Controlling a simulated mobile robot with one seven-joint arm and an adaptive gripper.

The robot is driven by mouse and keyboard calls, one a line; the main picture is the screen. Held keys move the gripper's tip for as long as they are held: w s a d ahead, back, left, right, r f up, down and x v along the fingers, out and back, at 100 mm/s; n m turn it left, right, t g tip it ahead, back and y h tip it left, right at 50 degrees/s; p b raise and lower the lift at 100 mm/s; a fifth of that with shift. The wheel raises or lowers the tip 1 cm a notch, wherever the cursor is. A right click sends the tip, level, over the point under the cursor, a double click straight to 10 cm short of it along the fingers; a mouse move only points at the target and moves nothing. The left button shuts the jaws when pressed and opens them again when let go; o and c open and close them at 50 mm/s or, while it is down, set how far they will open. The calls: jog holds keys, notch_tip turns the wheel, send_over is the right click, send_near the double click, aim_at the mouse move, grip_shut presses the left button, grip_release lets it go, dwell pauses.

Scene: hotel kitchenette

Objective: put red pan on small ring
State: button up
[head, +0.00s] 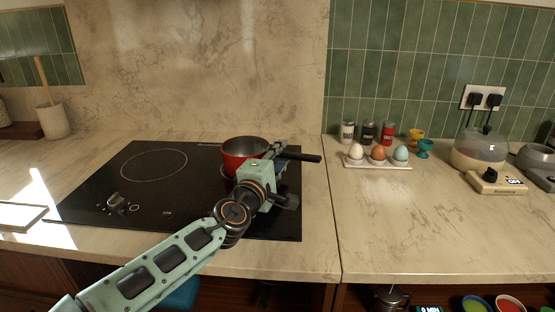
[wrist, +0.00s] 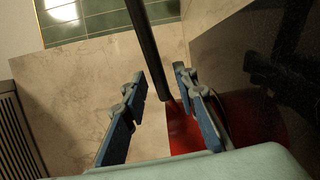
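The red pan (head: 243,149) stands upright toward the right back of the black cooktop (head: 190,210). Its black handle (head: 305,157) points right, past the cooktop's edge. My gripper (head: 279,150) is at the handle. In the wrist view, my gripper (wrist: 160,95) has its fingers apart, with the handle (wrist: 146,45) running between them and a gap on the left side. Red pan body (wrist: 185,130) shows beyond the fingers. A large ring outline (head: 153,165) shows on the cooktop's left. No small ring can be made out clearly; the pan and my arm hide part of the right side.
An egg cooker (head: 480,150) stands farther right. The front right counter is clear. A utensil crock (head: 53,121) stands at the left.

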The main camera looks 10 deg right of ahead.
jog(key=p+v, duration=0.1)
jog(key=v, duration=1.1)
jog(key=shift+r+p, duration=0.1)
jog(key=shift+p, duration=0.25)
